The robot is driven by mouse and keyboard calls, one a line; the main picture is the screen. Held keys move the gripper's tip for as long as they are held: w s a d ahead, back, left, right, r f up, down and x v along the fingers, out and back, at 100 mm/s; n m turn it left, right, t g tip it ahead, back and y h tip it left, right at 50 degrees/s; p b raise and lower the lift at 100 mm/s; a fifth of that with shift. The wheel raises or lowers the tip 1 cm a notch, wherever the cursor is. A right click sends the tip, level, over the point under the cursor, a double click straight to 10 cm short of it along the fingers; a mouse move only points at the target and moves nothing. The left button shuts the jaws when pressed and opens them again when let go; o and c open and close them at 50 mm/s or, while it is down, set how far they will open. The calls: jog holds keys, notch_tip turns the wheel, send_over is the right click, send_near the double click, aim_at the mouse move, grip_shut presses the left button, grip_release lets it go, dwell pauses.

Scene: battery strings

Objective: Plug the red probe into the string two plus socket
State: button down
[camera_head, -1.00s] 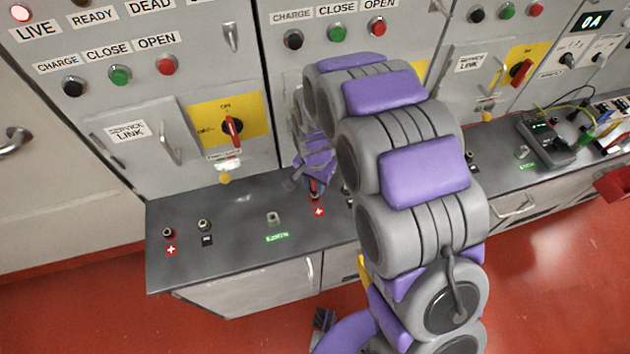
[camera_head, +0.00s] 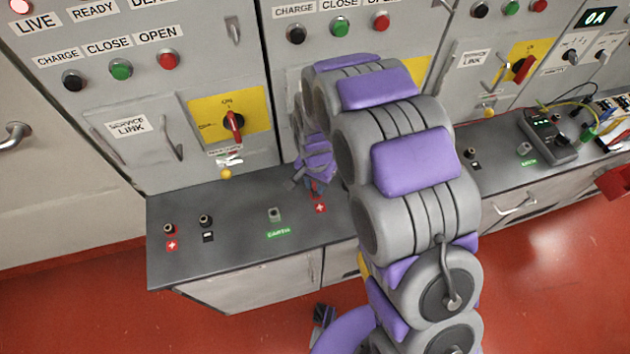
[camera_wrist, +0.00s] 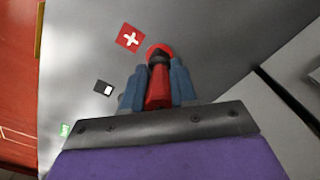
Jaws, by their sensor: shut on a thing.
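My gripper (camera_wrist: 159,88) is shut on the red probe (camera_wrist: 158,90), held between its two blue-grey fingers. In the head view my gripper (camera_head: 316,180) is low over the middle cabinet's counter. The probe's front end meets a red-ringed plus socket (camera_wrist: 160,49). They overlap in the wrist view, and I cannot tell how deep the tip sits. A red plus label (camera_wrist: 130,38) lies beside this socket; it also shows in the head view (camera_head: 320,208). No string number is readable there. The left cabinet has another plus socket (camera_head: 169,228).
A black minus label (camera_wrist: 103,88) and a green label (camera_wrist: 64,130) lie along the same counter. The left cabinet's black socket (camera_head: 206,220) and a green-labelled post (camera_head: 275,214) stand left of my gripper. A meter (camera_head: 548,134) with cables sits at right. My arm hides the middle cabinet's lower front.

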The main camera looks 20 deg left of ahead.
jog(key=c, duration=0.8)
grip_release()
notch_tip(320, 180, up, 17)
jog(key=p, duration=0.2)
jog(key=shift+w+r, duration=0.1)
